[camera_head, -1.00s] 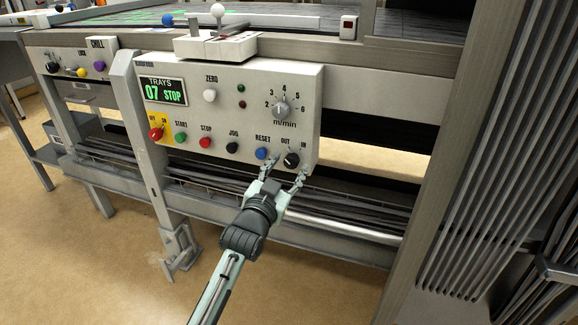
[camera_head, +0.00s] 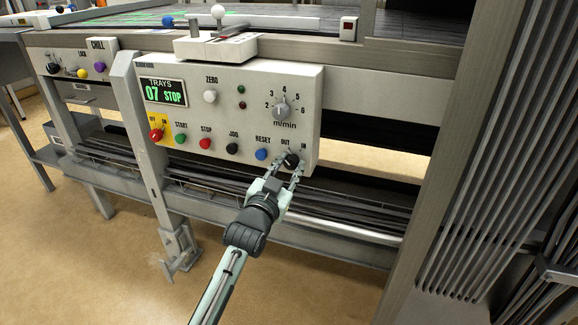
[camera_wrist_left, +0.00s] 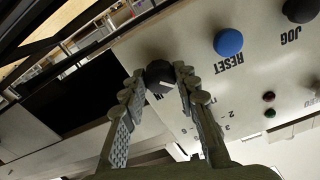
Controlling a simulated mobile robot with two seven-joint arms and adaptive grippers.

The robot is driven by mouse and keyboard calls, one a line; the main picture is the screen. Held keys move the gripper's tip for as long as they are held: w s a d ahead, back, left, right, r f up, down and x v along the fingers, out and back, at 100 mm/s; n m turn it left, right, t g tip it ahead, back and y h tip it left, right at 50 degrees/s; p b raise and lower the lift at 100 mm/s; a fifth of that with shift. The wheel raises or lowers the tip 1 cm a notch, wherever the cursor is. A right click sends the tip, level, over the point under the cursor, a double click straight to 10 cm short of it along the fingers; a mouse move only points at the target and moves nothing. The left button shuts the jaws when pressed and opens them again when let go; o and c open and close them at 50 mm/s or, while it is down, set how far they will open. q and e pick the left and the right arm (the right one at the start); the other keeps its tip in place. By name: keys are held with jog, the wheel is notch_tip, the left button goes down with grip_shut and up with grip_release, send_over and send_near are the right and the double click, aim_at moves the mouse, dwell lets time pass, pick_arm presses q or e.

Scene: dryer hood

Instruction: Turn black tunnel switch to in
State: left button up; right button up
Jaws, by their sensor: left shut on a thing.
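The black tunnel switch (camera_head: 291,160) is at the lower right corner of the control panel (camera_head: 228,92), below the words OUT and IN. My left gripper (camera_head: 287,165) is shut on the switch, one finger at each side of it. In the left wrist view the black switch (camera_wrist_left: 160,76) sits between the two fingertips of my left gripper (camera_wrist_left: 158,80). A white mark shows on its face. The fingers hide part of the OUT and IN lettering there. My right gripper is not in view.
The blue RESET button (camera_head: 261,154) is just left of the switch, with the black JOG button (camera_head: 232,148) further left. The m/min dial (camera_head: 281,112) is above. A metal rail (camera_head: 340,228) runs below the panel. A metal post (camera_head: 440,150) stands at the right.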

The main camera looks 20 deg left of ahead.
pick_arm(q)
jog(key=shift+m+p, duration=0.3)
jog(key=m+p, duration=0.4)
jog(key=m, duration=0.2)
jog(key=shift+r, duration=0.1)
jog(key=shift+m, duration=0.7)
jog(key=m, duration=0.2)
jog(key=shift+m+p, duration=0.35)
jog(key=shift+m, duration=0.95)
jog(key=m, duration=0.3)
jog(key=shift+m+p, duration=0.3)
jog(key=shift+m, duration=0.9)
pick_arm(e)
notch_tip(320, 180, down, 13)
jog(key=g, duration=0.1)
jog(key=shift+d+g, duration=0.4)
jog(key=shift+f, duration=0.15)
